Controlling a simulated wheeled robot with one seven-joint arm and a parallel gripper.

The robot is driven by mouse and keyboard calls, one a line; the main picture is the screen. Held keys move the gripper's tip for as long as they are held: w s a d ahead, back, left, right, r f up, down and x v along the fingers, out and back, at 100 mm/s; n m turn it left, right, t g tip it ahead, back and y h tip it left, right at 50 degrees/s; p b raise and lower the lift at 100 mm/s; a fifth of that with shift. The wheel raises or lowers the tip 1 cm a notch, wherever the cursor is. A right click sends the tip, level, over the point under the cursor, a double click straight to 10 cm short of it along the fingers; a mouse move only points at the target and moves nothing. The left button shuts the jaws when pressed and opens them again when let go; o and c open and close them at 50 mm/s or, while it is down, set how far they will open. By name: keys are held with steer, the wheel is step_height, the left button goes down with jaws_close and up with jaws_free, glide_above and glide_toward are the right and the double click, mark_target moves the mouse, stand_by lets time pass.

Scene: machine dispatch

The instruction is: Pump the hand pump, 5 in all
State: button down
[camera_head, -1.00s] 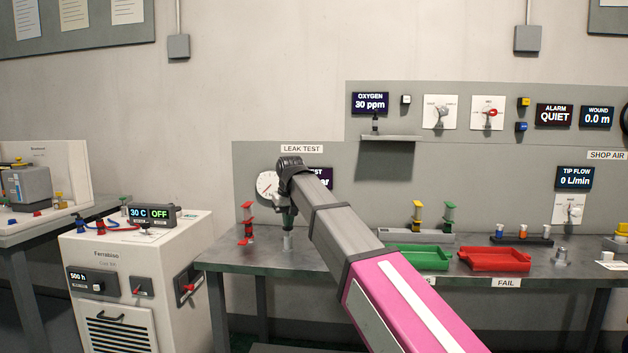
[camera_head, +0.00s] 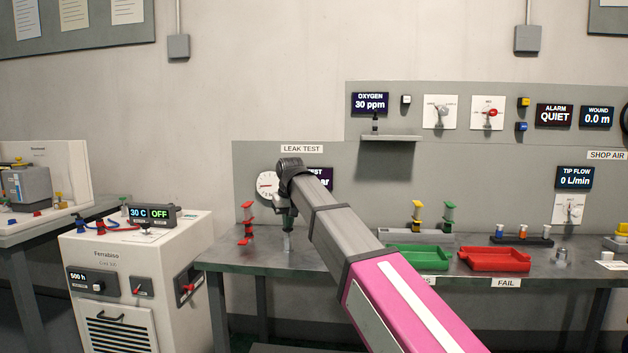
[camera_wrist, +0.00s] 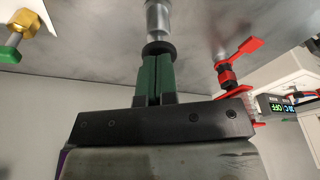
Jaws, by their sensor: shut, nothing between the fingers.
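The hand pump (camera_head: 288,242) is a small upright grey cylinder on the bench under my gripper. In the wrist view it is a silver cylinder (camera_wrist: 158,18) with a black knob (camera_wrist: 157,48) at its near end. My gripper (camera_head: 287,225) is above the pump and points down. In the wrist view its green fingers (camera_wrist: 156,60) are shut together with nothing between them, their tips at the black knob. They look in contact with it. The round white gauge (camera_head: 266,186) behind is partly visible; my arm hides much of the dark display (camera_head: 322,178) beside it.
A red valve stand (camera_head: 247,224) is close left of the pump, also in the wrist view (camera_wrist: 228,72). Yellow and green fittings (camera_head: 418,216), a green tray (camera_head: 420,257) and a red tray (camera_head: 495,259) are to the right. A white chiller cabinet (camera_head: 135,270) stands left.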

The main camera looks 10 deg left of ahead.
steer(key=shift+w+a+v, duration=0.1)
steer(key=shift+w+v, duration=0.05)
steer(key=shift+v, duration=0.8)
steer(key=shift+w+a+v, duration=0.15)
steer(key=shift+w+v, duration=0.05)
steer(key=shift+v, duration=0.75)
steer(key=shift+r, duration=0.1)
steer(key=shift+f, duration=0.3)
steer(key=shift+s+d+x, duration=0.15)
steer(key=shift+s+x, duration=0.05)
steer(key=shift+x, duration=0.9)
steer(key=shift+s+d+x, duration=0.1)
steer(key=shift+s+x, duration=0.05)
steer(key=shift+x, duration=0.9)
steer(key=shift+w+a+v, duration=0.1)
steer(key=shift+w+v, duration=0.05)
steer(key=shift+v, duration=0.65)
steer(key=shift+w+a+v, duration=0.1)
steer(key=shift+v, duration=0.65)
steer(key=shift+w+a+v, duration=0.1)
steer(key=shift+w+v, duration=0.05)
steer(key=shift+v, duration=0.65)
steer(key=shift+f, duration=0.35)
